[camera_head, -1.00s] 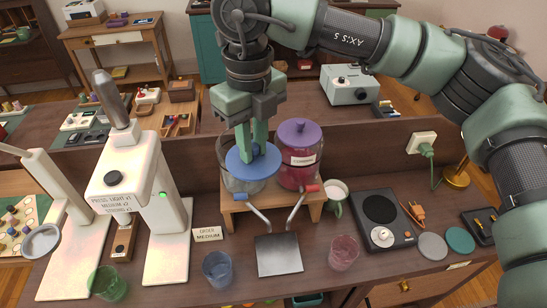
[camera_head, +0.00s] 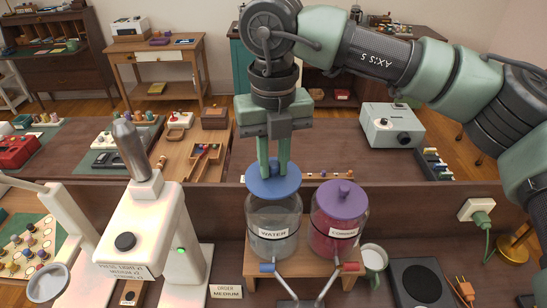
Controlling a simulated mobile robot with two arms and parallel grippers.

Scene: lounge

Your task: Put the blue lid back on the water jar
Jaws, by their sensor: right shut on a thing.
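The blue lid (camera_head: 274,186) is in my right gripper (camera_head: 274,170), whose green fingers are shut on its knob from above. The lid is over the mouth of the clear water jar (camera_head: 273,225), roughly level and centred. I cannot tell whether it rests on the rim or hovers just above it. The jar is labelled WATER and stands on a small wooden stand (camera_head: 307,262). My left gripper is not in view.
A jar of red liquid with a purple lid (camera_head: 341,200) stands close on the right of the water jar. A white lever machine (camera_head: 150,235) stands to the left. A mug (camera_head: 374,259) and a hot plate (camera_head: 422,283) are at the right.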

